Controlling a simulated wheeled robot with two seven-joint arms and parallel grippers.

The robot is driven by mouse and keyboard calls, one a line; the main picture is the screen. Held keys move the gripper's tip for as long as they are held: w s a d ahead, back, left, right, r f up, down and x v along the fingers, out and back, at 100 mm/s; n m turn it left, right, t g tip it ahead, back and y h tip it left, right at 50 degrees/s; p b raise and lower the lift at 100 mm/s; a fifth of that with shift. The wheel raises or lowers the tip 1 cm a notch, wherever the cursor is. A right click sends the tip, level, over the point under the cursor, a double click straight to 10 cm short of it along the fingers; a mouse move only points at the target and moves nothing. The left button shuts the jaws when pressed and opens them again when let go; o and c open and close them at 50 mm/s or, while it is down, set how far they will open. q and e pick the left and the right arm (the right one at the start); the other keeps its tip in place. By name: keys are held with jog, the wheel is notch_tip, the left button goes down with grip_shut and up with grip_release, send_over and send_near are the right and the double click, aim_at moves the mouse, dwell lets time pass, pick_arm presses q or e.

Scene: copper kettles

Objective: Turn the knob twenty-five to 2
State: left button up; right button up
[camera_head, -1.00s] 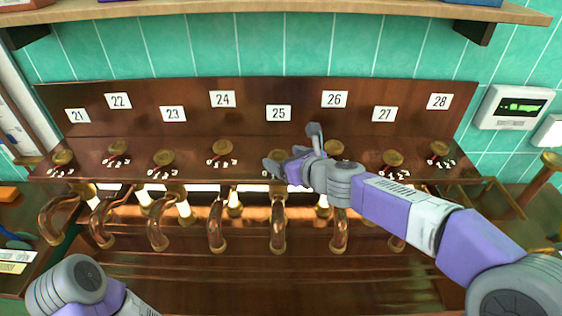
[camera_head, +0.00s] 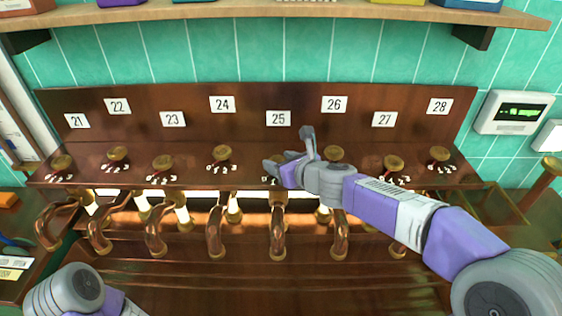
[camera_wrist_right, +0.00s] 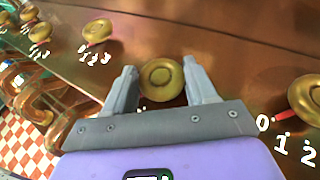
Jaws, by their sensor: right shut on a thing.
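The white label 25 (camera_head: 278,118) is on the upright copper-brown panel, in the middle of the row. My right gripper (camera_head: 272,170) is below that label and hides knob twenty-five in the head view. In the right wrist view, the round brass knob (camera_wrist_right: 161,79) is between the two grey fingers of my right gripper (camera_wrist_right: 162,88), which are shut on it. The knob's pointer and most of its number scale are hidden behind the gripper, so its setting cannot be read. My left gripper is out of view; only part of my left arm shows at the lower left.
Brass knob 24 (camera_head: 222,153) and knob 26 (camera_head: 333,153) stand close on either side. A neighbouring knob (camera_wrist_right: 306,98) with a red pointer and printed 0, 1, 2 shows in the wrist view. Curved copper spouts (camera_head: 278,235) hang below. A wooden shelf (camera_head: 230,12) runs above.

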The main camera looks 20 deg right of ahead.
jog(key=shift+w+d+r+n+g+y+p, duration=0.1)
jog(key=shift+n+g+y+p, duration=0.15)
jog(key=shift+n+y+p, duration=0.3)
jog(key=shift+d+n+g+y+p, duration=0.1)
jog(key=shift+n+g+y+p, duration=0.15)
jog(key=shift+n+y+p, duration=0.3)
jog(key=n+g+y+p, duration=0.2)
jog(key=p, duration=0.2)
jog(key=n+g+y+p, duration=0.2)
jog(key=n+p, duration=0.1)
jog(key=n+g+y+p, duration=0.2)
jog(key=n+g+p, duration=0.1)
jog(key=p, duration=0.1)
jog(key=shift+w+d+p, duration=0.3)
jog(key=shift+w+p, duration=0.05)
jog(key=shift+w+n+g+y+p, duration=0.1)
jog(key=shift+n+g+y+p, duration=0.3)
jog(key=shift+n+g+p, duration=0.7)
jog(key=o, duration=1.1)
jog(key=shift+c, duration=0.2)
jog(key=v, duration=0.7)
jog(key=shift+d, duration=0.25)
